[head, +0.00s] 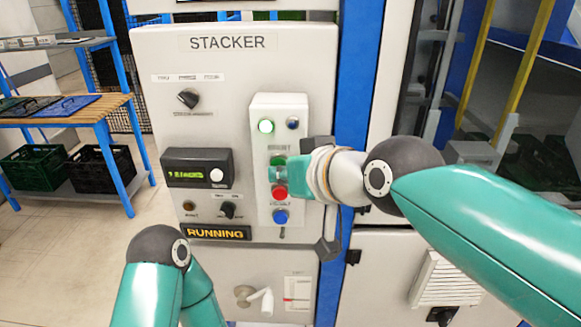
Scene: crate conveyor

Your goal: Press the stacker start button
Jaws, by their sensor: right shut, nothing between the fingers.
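The white stacker panel (235,70) is labelled "STACKER" and stands in front of me. A pale button box (264,103) is fixed on its right side. A green button (278,160) is partly visible at mid-height on the box, with a red button (280,193) and a blue button (280,217) below. My right gripper (285,171) is shut and empty, its tip in front of the box between the green and red buttons. I cannot tell whether it touches a button. My left arm shows at the bottom left, but its gripper is out of view.
A lit lamp (266,126) and a dark knob (293,123) sit at the box top. A "RUNNING" display (215,232) glows amber. A green-lit readout (190,175) and a rotary switch (188,98) are on the left. A wooden-topped rack (95,108) with crates stands far left.

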